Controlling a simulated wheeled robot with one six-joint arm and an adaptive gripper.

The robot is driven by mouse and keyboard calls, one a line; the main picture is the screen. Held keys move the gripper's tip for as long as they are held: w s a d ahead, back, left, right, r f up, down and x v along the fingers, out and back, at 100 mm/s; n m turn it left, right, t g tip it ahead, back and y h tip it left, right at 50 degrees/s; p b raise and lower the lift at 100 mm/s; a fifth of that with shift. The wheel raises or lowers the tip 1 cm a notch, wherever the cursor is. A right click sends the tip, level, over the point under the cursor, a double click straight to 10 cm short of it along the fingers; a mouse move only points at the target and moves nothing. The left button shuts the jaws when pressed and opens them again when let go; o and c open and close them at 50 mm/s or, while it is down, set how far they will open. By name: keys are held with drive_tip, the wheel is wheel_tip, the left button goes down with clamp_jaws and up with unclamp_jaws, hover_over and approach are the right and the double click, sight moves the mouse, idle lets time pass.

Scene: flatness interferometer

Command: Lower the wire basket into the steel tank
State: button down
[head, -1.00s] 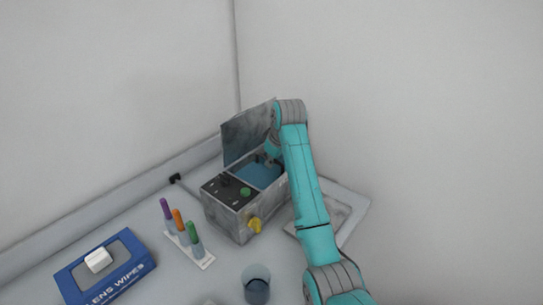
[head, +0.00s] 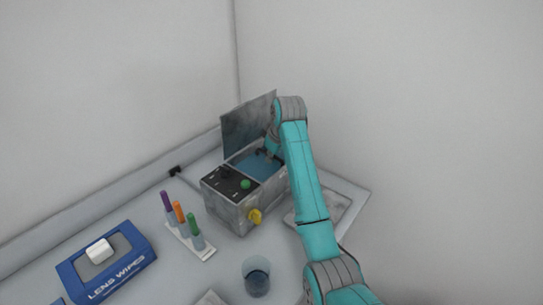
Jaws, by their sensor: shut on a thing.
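The steel tank (head: 232,213) stands on the bench near the corner. Its lid (head: 247,124) is raised at the back, and blue liquid (head: 245,163) shows in its open basin. Its top has a dark panel with a green knob, and a yellow tap is on the front. My gripper (head: 268,155) points down at the right part of the basin opening, partly covered by my arm. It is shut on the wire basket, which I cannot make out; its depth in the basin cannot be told.
A rack (head: 190,240) with purple, orange and green-capped vials stands left of the tank. A blue lens wipes box (head: 105,268) is at the front left. A glass beaker (head: 256,278) stands in front. A shallow tray (head: 345,205) lies right of the tank, partly behind my arm.

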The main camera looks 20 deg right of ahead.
drive_tip(key=shift+f, duration=0.4)
drive_tip(key=c, duration=1.2)
unclamp_jaws()
drive_tip(key=shift+o, duration=0.2)
wheel_tip(320, 180, up, 12)
idle(0.4)
drive_tip(key=shift+s, duration=0.1)
